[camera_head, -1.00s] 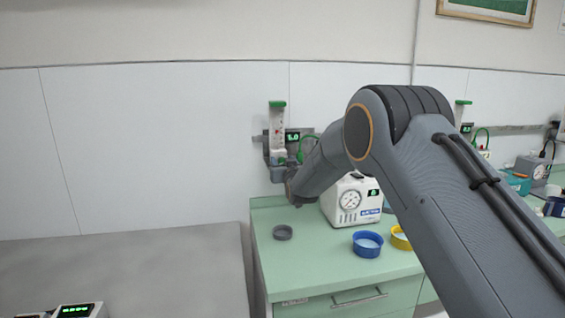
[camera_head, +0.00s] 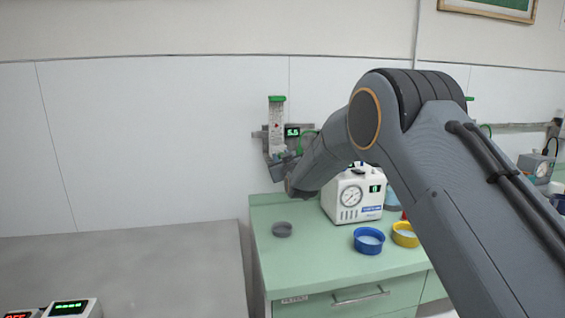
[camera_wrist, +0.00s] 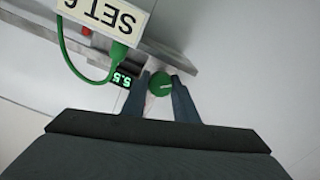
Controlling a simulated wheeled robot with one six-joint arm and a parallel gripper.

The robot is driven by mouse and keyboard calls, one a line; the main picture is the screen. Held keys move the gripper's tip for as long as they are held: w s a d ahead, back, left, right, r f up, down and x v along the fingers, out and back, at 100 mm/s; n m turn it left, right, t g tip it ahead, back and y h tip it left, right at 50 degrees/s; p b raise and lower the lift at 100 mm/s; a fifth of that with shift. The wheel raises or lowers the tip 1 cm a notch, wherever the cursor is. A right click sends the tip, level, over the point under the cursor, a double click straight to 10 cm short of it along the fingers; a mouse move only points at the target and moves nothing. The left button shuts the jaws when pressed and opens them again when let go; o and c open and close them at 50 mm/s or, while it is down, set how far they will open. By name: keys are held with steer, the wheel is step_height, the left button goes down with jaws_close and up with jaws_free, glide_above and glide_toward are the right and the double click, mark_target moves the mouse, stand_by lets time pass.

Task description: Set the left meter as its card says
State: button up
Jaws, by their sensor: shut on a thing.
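The left meter (camera_head: 277,125) is a clear upright tube with a green top on the wall, above the green cabinet. Its small display (camera_head: 292,131) has green digits. In the wrist view the display (camera_wrist: 125,75) appears upside down and reads about 5.5. The card (camera_wrist: 98,16), also upside down, reads "SET 6". My gripper (camera_wrist: 161,79) is shut on the round green knob (camera_wrist: 160,86), one dark finger on each side. In the head view my wrist is just below the meter and the fingers cannot be made out.
A green hose (camera_wrist: 75,62) loops beside the display. A white machine with a gauge (camera_head: 352,196), a grey dish (camera_head: 282,229), a blue bowl (camera_head: 368,240) and a yellow bowl (camera_head: 404,235) stand on the green cabinet (camera_head: 310,262). A grey bed (camera_head: 130,270) is at left.

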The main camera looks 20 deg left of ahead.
steer(key=shift+n+b, duration=0.75)
steer(key=shift+n, duration=0.55)
steer(key=o, duration=1)
steer(key=shift+s, duration=0.1)
steer(key=shift+f, duration=0.1)
